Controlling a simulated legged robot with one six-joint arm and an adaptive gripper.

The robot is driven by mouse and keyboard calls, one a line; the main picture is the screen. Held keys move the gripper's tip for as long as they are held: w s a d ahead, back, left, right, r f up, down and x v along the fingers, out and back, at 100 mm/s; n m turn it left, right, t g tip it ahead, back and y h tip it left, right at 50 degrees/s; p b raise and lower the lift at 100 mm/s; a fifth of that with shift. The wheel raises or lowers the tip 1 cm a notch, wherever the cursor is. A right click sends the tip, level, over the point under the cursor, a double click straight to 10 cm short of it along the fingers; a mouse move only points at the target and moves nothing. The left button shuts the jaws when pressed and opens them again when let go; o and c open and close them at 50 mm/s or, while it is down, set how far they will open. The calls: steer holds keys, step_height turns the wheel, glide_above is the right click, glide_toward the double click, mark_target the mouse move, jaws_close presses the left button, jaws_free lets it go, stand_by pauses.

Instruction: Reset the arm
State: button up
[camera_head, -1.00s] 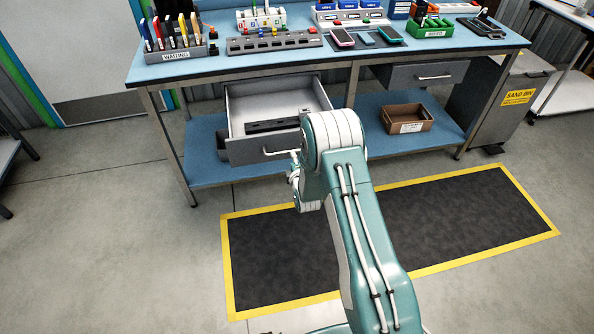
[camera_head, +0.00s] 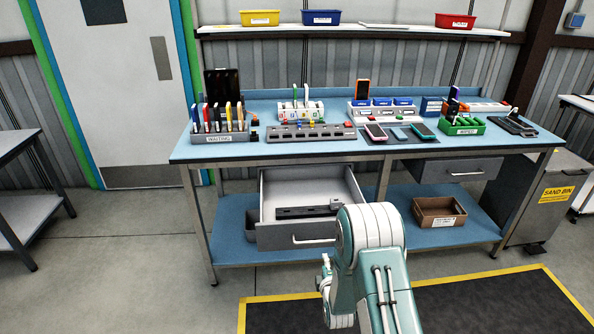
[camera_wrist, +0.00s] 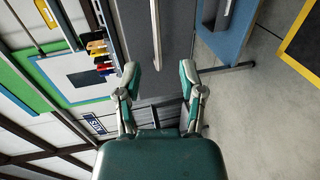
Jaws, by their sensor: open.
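My gripper (camera_wrist: 160,80) shows in the wrist view with its two teal and white fingers spread apart and nothing between them. The wrist view is turned on its side. In the head view my teal and white arm stands at the lower middle, in front of the workbench (camera_head: 300,150). The gripper's fingers cannot be made out there. The left drawer (camera_head: 285,238) of the bench is pulled open, with a dark bar-shaped item (camera_head: 305,211) inside. My arm overlaps the drawer's right front corner in the picture; I cannot tell whether they touch.
The right drawer (camera_head: 470,170) is shut. A brown carton (camera_head: 438,218) sits on the lower shelf. The bench top holds a WAITING rack (camera_head: 222,136), a green tray (camera_head: 462,128) and phones. A sand bin (camera_head: 545,210) stands at right.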

steer(key=s+r+m+g, duration=0.2)
steer(key=s+r+m, duration=0.25)
steer(key=r, duration=0.75)
steer(key=s+r+m+g, duration=0.3)
steer(key=s+r+m, duration=0.15)
steer(key=r, duration=0.75)
steer(key=s+r+m+g, duration=0.1)
steer(key=s+r+m, duration=0.2)
steer(key=s, duration=0.6)
steer(key=s+r+m+g, duration=0.2)
steer(key=s+m, duration=0.1)
steer(key=s, duration=0.6)
steer(key=s+r+m+g, duration=0.2)
steer(key=s+r+m, duration=0.1)
steer(key=s, duration=0.6)
steer(key=shift+r, duration=0.3)
